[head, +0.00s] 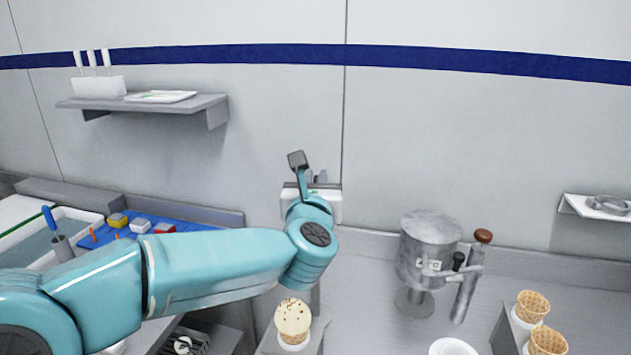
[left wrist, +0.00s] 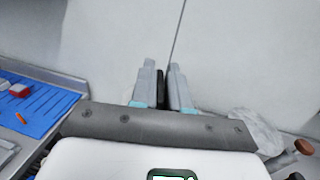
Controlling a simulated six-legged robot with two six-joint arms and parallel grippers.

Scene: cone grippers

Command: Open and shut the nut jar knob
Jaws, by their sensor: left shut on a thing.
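My left gripper (left wrist: 160,80) is shut on a narrow dark thing (left wrist: 160,88) that shows between its two grey fingers in the left wrist view. I cannot tell whether this is the nut jar knob; no jar shows under it. A grey metal canister (head: 430,245) with a small label, a black knob (head: 458,260) and a brown-knobbed lever (head: 483,236) stands to the right, apart from the gripper. My right gripper is out of view.
A scooped cone (head: 292,318) stands below my arm. Empty waffle cones (head: 533,303) are at the lower right, near a white bowl (head: 453,347). A blue mat (head: 190,226) with small blocks lies at left, under a wall shelf (head: 150,103). Counter between arm and canister is clear.

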